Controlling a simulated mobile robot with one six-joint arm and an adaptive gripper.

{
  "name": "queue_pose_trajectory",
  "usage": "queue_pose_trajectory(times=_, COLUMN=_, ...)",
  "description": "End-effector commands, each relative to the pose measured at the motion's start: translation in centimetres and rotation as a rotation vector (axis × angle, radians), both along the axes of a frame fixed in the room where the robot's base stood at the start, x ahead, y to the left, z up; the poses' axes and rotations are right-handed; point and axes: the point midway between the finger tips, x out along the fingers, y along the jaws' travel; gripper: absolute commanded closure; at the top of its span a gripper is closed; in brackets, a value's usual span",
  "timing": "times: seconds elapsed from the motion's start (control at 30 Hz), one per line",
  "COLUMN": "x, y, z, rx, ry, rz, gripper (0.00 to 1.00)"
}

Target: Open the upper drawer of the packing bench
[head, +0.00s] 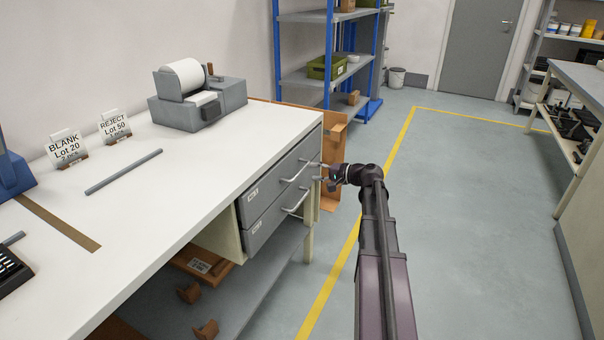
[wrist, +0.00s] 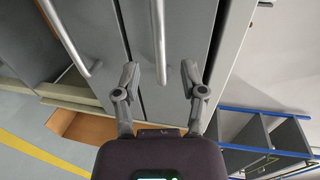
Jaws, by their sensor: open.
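The packing bench (head: 190,195) has two grey drawers under its white top. The upper drawer (head: 265,192) looks shut, with a bar handle (head: 294,173) on its front. The lower drawer (head: 268,230) also looks shut and has its own handle (head: 297,204). My gripper (head: 319,172) is open at the right of the upper handle. In the wrist view my gripper (wrist: 160,77) has its fingers spread on either side of the upper handle (wrist: 159,35). The lower handle (wrist: 66,38) lies left of the fingers there. Contact with the handle cannot be told.
A printer (head: 197,97), label stands (head: 66,148) and a grey rod (head: 124,172) are on the bench top. A brown carton (head: 335,150) stands beside the bench's far end. A blue shelf rack (head: 328,55) is behind. The floor to the right (head: 470,200) is clear.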

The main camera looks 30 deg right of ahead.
Motion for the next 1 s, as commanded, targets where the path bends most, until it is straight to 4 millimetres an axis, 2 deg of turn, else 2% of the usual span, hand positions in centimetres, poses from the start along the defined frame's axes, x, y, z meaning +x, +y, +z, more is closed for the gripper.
queue_pose_trajectory(times=0.2, x=2.6, y=1.9, z=-0.8, rx=0.0, ry=0.0, rz=0.002, gripper=0.46)
queue_pose_trajectory(times=0.4, x=3.9, y=3.0, z=-1.1, rx=-0.001, ry=0.0, rz=0.001, gripper=0.46)
queue_pose_trajectory(times=0.83, x=4.4, y=3.4, z=-1.1, rx=-0.001, ry=-0.001, rz=-0.001, gripper=0.46)
queue_pose_trajectory(times=0.87, x=4.4, y=3.4, z=-1.1, rx=-0.001, ry=-0.001, rz=0.0, gripper=0.49)
queue_pose_trajectory(times=1.0, x=4.4, y=3.4, z=-1.1, rx=-0.001, ry=-0.001, rz=0.0, gripper=0.91)
